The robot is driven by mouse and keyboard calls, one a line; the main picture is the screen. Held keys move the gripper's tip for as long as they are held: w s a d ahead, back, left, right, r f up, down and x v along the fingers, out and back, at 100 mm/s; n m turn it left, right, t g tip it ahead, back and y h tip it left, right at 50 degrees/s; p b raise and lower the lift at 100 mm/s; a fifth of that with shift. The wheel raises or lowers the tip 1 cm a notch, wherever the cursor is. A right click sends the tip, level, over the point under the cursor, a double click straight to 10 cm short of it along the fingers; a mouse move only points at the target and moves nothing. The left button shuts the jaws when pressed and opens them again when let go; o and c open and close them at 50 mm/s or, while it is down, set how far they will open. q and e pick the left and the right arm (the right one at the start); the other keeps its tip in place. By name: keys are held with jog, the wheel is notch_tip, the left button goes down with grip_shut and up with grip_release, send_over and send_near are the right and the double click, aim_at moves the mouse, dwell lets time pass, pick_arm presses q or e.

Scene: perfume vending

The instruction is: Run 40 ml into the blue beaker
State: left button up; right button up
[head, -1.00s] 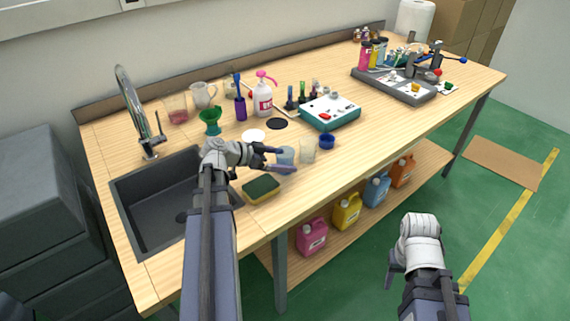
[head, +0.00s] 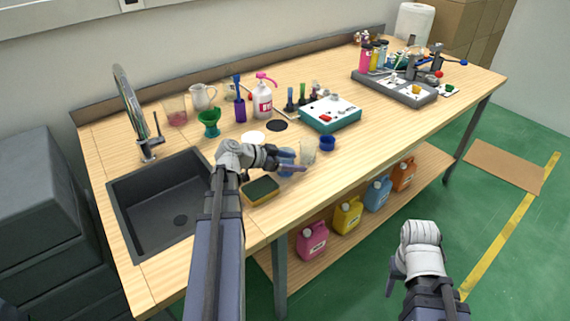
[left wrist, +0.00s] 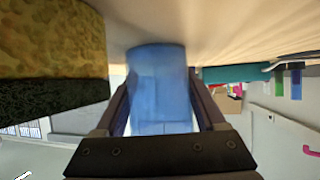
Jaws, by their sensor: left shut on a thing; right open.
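The blue beaker (head: 287,156) is a pale blue see-through cup near the front edge of the table. My left gripper (head: 290,164) is shut on it, with a finger on either side. The left wrist view shows the blue beaker (left wrist: 160,88) between the fingers, filling the gap. I cannot tell whether it holds liquid. A teal and white device (head: 331,113) with a red button stands behind and to the right. My right gripper (head: 393,281) hangs open and empty in front of the table.
A clear beaker (head: 308,152) stands just right of the blue one, and a small dark blue cup (head: 327,143) beyond it. A sponge (head: 260,191) lies left of the gripper, near the sink (head: 165,205). The table's front right is clear.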

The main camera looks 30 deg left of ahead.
aim_at(293, 154)
pick_arm(q)
jog(key=c, duration=0.5)
jog(key=shift+r, duration=0.1)
notch_tip(293, 154, up, 10)
jog(key=p, duration=1)
